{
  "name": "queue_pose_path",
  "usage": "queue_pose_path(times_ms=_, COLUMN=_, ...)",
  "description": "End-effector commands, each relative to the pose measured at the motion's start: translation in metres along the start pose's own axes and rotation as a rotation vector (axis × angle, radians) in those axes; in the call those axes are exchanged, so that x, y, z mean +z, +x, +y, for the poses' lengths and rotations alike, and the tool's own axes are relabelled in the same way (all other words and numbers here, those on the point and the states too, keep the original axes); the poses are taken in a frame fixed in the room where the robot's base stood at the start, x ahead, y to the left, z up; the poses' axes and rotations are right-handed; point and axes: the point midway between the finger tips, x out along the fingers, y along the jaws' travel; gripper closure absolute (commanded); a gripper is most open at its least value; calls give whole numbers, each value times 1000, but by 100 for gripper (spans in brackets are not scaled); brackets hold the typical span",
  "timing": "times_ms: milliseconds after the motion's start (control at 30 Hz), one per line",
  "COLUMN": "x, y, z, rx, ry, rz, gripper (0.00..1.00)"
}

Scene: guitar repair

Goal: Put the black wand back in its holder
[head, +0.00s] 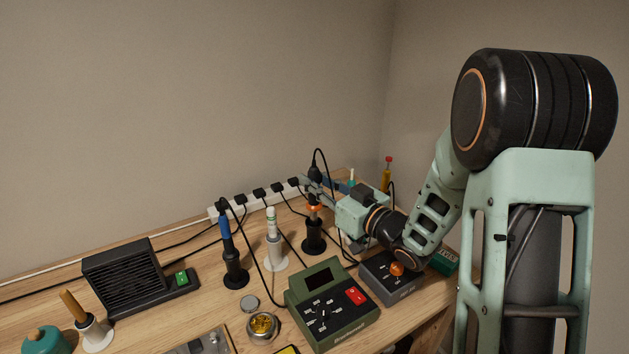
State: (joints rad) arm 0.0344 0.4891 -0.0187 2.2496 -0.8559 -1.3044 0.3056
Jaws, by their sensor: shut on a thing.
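The black wand (315,173) stands roughly upright at the back of the bench, its cable looping up from its top. An orange band (314,208) shows low on it. My gripper (314,187) reaches in from the right and is shut on the wand. The black holder (313,238) with a round base stands directly below. The wand's lower end is at or just over the holder's mouth; I cannot tell whether it is seated. The gripper fingers hide part of the wand.
A blue-handled iron stands in a black holder (236,276) to the left, and a white holder (274,261) stands between. A green station (331,304) and a dark grey box with an orange knob (391,278) sit in front. A power strip (228,209) runs behind.

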Motion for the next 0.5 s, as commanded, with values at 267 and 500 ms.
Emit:
queue_pose_path(times_ms=267, x=11, y=0, z=0, rx=0, ry=0, rz=1, gripper=100)
queue_pose_path(times_ms=500, x=23, y=0, z=0, rx=0, ry=0, rz=1, gripper=100)
